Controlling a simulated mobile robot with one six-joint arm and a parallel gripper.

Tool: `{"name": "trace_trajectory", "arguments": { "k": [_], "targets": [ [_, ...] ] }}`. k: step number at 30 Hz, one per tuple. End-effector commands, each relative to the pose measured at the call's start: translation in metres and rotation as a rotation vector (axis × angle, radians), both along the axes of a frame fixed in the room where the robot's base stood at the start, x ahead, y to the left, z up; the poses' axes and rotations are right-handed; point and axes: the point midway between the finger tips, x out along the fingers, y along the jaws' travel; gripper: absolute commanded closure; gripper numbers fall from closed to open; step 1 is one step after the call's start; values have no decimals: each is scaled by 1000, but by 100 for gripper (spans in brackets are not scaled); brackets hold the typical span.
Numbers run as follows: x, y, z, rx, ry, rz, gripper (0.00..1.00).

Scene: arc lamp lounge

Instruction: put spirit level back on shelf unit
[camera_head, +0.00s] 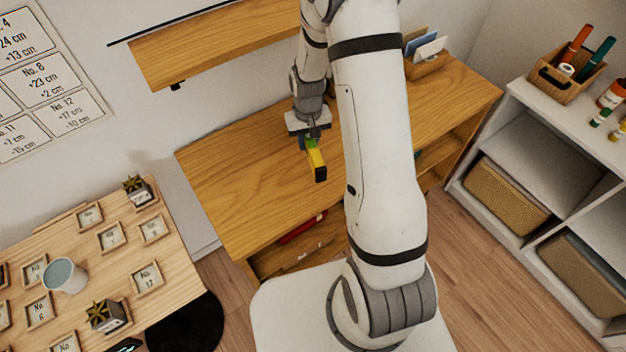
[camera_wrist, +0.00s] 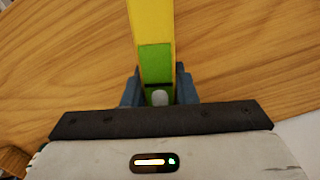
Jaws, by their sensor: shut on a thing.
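The spirit level is a yellow bar with a green section and a black end. In the head view the spirit level (camera_head: 317,160) hangs out from my gripper (camera_head: 309,139) above the wooden desk. In the wrist view my gripper (camera_wrist: 159,90) is shut on the spirit level (camera_wrist: 152,25), with blue-grey fingers on either side of its green part. The level's far end runs out of that view at the top. The white shelf unit (camera_head: 527,135) stands at the right, with open compartments and woven baskets.
The wooden desk (camera_head: 225,170) has a mostly bare top, with a letter holder (camera_head: 425,60) at the back. A wooden wall shelf (camera_head: 205,45) hangs above it. A pen box (camera_head: 560,80) and bottles stand on the white unit. A table (camera_head: 180,260) with numbered frames is at left.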

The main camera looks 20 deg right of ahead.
Motion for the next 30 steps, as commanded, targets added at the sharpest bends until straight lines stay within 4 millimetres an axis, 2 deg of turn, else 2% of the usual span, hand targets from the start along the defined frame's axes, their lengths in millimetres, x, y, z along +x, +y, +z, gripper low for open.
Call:
{"name": "trace_trajectory", "arguments": {
  "k": [5,11,21,25,30],
  "targets": [
    [0,-3,-3,0,-7,-137,100],
    [-9,-5,6,2,-10,-454,100],
    [-48,-6,25,3,-7,-1000,100],
    [-63,-6,31,3,-4,-1144,100],
    [-73,-6,35,1,0,-1243,100]
  ]
}}
